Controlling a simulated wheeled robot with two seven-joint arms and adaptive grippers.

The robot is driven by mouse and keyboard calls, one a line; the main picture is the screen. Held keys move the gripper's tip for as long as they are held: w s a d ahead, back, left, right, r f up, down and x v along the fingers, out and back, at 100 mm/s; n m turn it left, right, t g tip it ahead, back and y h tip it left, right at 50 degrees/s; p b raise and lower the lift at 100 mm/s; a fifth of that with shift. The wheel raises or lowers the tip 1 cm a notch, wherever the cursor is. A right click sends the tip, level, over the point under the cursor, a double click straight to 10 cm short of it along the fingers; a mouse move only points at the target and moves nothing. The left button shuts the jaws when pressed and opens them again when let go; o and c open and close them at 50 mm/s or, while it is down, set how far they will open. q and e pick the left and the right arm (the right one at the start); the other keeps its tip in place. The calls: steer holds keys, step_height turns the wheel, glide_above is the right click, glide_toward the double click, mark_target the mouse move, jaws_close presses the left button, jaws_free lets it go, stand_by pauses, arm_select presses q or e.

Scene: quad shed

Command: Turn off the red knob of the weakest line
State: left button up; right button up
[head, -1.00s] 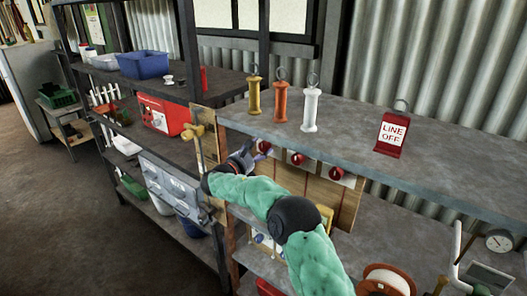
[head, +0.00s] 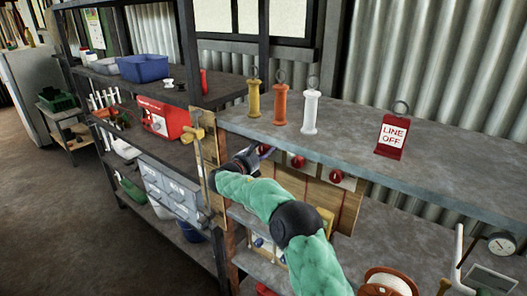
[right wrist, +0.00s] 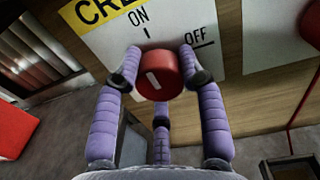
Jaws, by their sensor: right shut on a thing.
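My right gripper (right wrist: 160,70) is shut on a red knob (right wrist: 158,76), with a purple finger on either side of it. The knob sits on a white plate (right wrist: 108,43) marked ON and OFF, under a partly cut-off yellow label. Its white pointer mark leans toward the ON side. In the head view my right gripper (head: 262,153) is at the left end of the wooden board (head: 318,192), hiding that knob. Two other red knobs, a middle one (head: 297,161) and a right one (head: 336,175), show on the board. My left gripper is not in view.
Above the board is a grey shelf (head: 350,135) holding a yellow tag (head: 253,100), an orange tag (head: 282,105), a white tag (head: 310,110) and a red LINE OFF sign (head: 391,137). A cable reel (head: 388,281) is below right.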

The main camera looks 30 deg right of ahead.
steer(key=shift+m, duration=0.3)
steer(key=m+b, duration=0.1)
steer(key=m, duration=0.2)
steer(key=shift+m+b, duration=0.3)
steer(key=shift+m, duration=0.1)
steer(key=m+b, duration=0.1)
steer(key=m, duration=0.2)
steer(key=shift+m, duration=0.4)
steer(key=m, duration=0.5)
steer(key=shift+b, duration=0.3)
steer(key=shift+m+g+h, duration=0.3)
steer(key=shift+m, duration=2.2)
steer(key=o, duration=1.1)
steer(key=shift+o, duration=0.2)
